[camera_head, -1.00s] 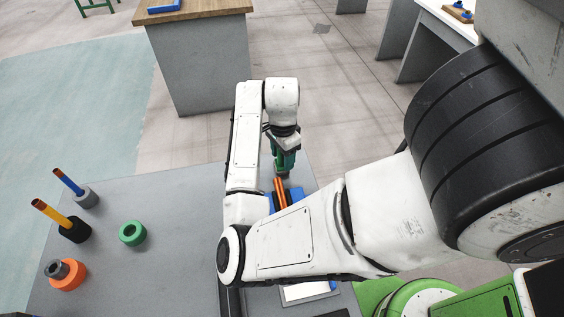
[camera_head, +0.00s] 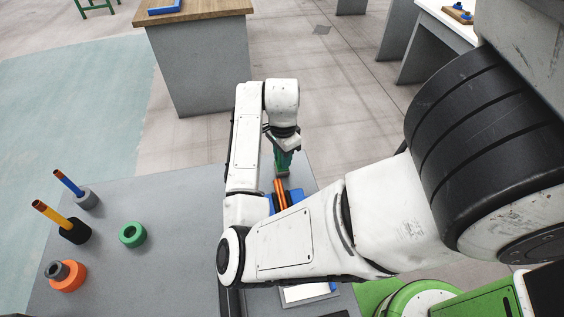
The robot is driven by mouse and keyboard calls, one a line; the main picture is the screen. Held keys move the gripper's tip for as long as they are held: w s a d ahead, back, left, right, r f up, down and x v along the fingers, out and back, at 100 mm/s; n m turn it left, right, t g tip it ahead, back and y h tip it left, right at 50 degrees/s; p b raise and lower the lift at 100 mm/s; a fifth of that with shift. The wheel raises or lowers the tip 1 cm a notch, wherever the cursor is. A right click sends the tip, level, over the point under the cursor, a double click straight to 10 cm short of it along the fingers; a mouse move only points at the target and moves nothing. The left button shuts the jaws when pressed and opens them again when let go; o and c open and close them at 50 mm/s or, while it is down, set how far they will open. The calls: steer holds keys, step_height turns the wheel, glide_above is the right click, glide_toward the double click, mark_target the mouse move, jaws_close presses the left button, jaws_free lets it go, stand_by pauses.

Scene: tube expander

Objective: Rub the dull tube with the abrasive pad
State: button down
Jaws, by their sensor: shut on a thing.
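My gripper (camera_head: 283,160) points down above the right part of the grey table. It is shut on a small dark green-grey block (camera_head: 282,172), which looks like the abrasive pad. Just below the block in the picture, two orange copper-coloured tubes (camera_head: 280,193) lie side by side in a blue holder (camera_head: 297,195). The block is near their far ends; I cannot tell whether it touches them. I cannot tell which tube is dull. My own arm hides the near ends of the tubes and part of the holder.
A white-topped item (camera_head: 308,292) lies near my arm. The table's middle is clear.

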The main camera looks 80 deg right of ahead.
steer(key=shift+r+p, duration=2.9)
steer(key=shift+r, duration=0.6)
steer(key=shift+s+f, duration=0.1)
